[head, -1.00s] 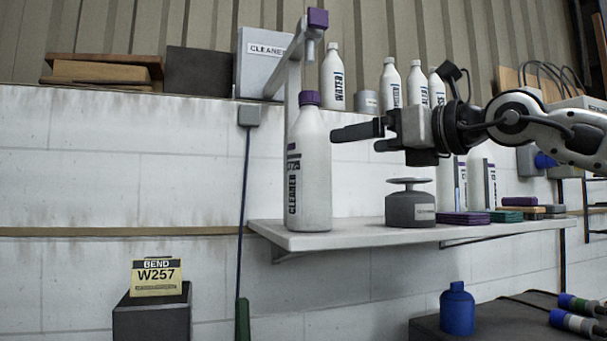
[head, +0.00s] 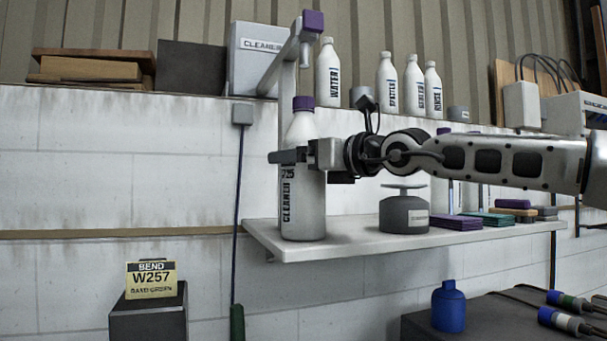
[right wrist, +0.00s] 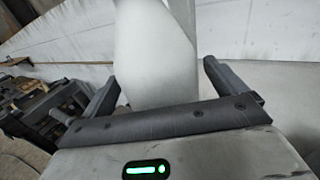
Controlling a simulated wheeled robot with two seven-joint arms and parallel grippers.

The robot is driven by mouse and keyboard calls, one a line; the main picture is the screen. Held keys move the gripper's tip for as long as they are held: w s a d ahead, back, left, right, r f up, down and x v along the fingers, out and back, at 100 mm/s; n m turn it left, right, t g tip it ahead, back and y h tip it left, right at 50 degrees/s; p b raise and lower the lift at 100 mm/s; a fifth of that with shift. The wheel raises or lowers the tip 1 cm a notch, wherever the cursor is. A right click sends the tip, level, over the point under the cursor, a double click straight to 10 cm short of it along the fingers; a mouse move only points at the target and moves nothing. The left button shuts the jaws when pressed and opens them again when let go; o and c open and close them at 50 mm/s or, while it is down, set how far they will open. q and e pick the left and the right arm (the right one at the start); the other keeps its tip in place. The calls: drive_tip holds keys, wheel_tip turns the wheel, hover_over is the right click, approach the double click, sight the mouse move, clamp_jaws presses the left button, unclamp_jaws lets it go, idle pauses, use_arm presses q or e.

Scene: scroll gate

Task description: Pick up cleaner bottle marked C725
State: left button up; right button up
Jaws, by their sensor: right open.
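The cleaner bottle (head: 303,215) is white with a purple cap and stands upright at the left end of the wall shelf. Its label reads CLEANER; the number is partly hidden by my gripper. My right gripper (head: 288,157) is at the bottle's upper body, with a finger across its front. In the right wrist view, the white bottle (right wrist: 155,60) stands between the two spread fingers of my open right gripper (right wrist: 160,85). I cannot tell whether either finger touches it. My left gripper is not in view.
The white shelf (head: 350,240) also holds a grey pump container (head: 404,214) and stacked coloured pads (head: 460,221) to the right. A grey dispenser arm (head: 284,62) rises behind the bottle. Several white bottles (head: 386,80) stand on the ledge above.

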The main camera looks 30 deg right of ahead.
drive_tip(key=shift+w, duration=0.3)
drive_tip(key=shift+c, duration=0.3)
drive_tip(key=c, duration=1)
drive_tip(key=shift+r, duration=0.15)
drive_tip(key=c, duration=0.6)
